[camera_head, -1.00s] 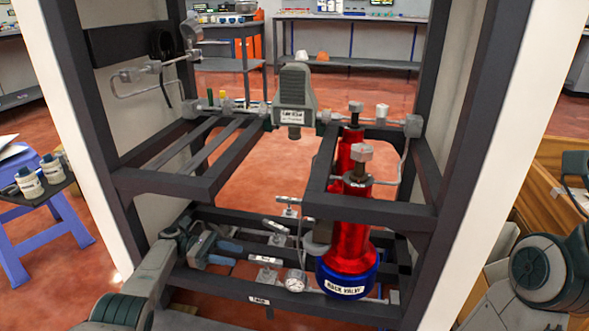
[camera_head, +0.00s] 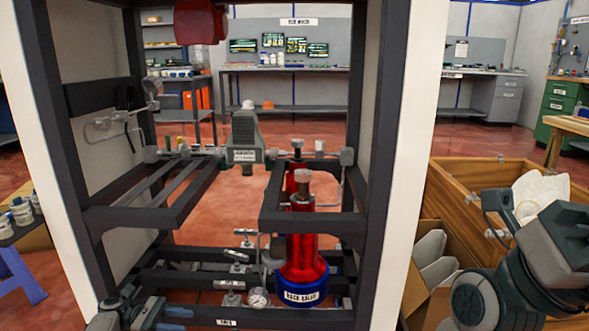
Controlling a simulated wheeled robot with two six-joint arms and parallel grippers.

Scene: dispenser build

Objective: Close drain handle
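Several metal T-shaped valve handles sit low inside the dark rack, left of the red valve body (camera_head: 301,240). My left gripper (camera_head: 178,319) is at the bottom left, apart from the handles and lower left of the lowest one. Its bluish fingers look spread and empty. My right arm is at the lower right, outside the rack; its fingers cannot be made out.
The rack's front posts (camera_head: 375,170) and middle shelf frame (camera_head: 130,217) bound the opening. A wooden crate (camera_head: 455,190) and a cardboard box (camera_head: 430,285) stand at right, near my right arm. A blue stool (camera_head: 22,280) is at left.

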